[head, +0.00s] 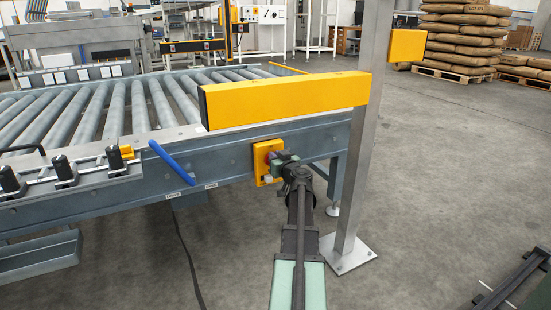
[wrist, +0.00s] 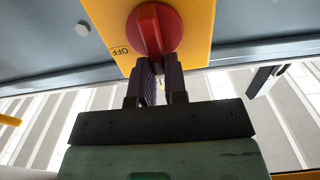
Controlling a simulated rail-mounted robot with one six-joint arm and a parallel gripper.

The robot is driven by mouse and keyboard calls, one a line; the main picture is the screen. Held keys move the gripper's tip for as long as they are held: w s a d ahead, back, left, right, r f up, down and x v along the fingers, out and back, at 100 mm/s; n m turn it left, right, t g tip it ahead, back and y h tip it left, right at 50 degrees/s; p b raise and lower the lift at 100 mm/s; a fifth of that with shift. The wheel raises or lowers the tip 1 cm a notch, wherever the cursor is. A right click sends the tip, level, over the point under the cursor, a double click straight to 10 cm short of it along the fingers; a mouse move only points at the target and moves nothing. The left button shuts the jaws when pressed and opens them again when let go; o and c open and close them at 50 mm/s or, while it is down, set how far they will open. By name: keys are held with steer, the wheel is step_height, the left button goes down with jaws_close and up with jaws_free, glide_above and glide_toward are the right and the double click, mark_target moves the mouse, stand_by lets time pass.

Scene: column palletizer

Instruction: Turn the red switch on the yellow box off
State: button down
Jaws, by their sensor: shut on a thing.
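The yellow box (head: 262,152) is fixed to the side of the grey conveyor frame. The red switch (wrist: 154,29) on it shows as a round knob with a raised grip bar in the wrist view. The bar stands near upright in that picture, tilted slightly. The word OFF shows on the yellow plate (wrist: 198,28), left of the knob. My gripper (wrist: 156,68) is at the knob, its two dark fingers shut on the grip bar from either side. In the head view my gripper (head: 279,161) covers most of the switch.
The roller conveyor (head: 160,104) lies to the left. A grey post (head: 352,180) with a yellow bar (head: 285,100) stands close to the right of my arm. A blue handle (head: 170,163) sticks out left of the box. Floor to the right is open.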

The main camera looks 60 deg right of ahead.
steer(key=shift+s+d+f+m+b, duration=0.2)
steer(key=shift+d+f+m+b, duration=0.2)
steer(key=shift+m, duration=2.55)
steer(key=shift+s+d+f+m+b, duration=0.3)
steer(key=shift+f+m+b, duration=0.2)
steer(key=shift+m, duration=2.5)
steer(key=shift+s+d+f+m+b, duration=0.15)
steer(key=shift+d+f+m+b, duration=0.3)
steer(key=shift+m, duration=2.5)
steer(key=c, duration=1.1)
jaws_free()
steer(key=shift+c, duration=0.2)
